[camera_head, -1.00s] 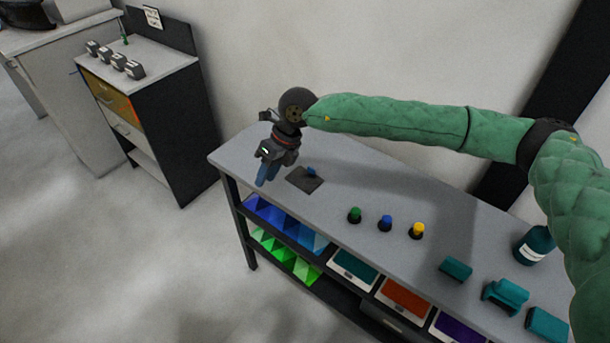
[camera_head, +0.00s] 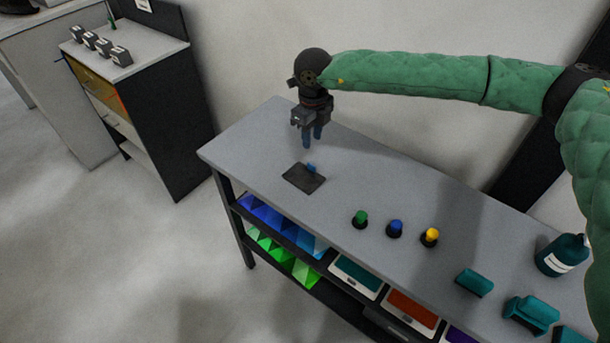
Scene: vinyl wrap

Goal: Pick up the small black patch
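The small black patch (camera_head: 302,179) lies flat on the grey tabletop, towards the table's left end. A small blue piece (camera_head: 311,168) stands at its upper right edge. My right gripper (camera_head: 312,142) hangs above the table just beyond the patch, its two blue fingers pointing down. The fingers look a little apart, with nothing between them. The gripper does not touch the patch. My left gripper is not in view.
On the grey table (camera_head: 255,150) stand green (camera_head: 360,219), blue (camera_head: 395,229) and yellow (camera_head: 429,237) knobs, several teal blocks (camera_head: 474,282) and a teal bottle (camera_head: 562,255). Coloured bins (camera_head: 285,232) fill the shelf below. The tabletop around the patch is clear.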

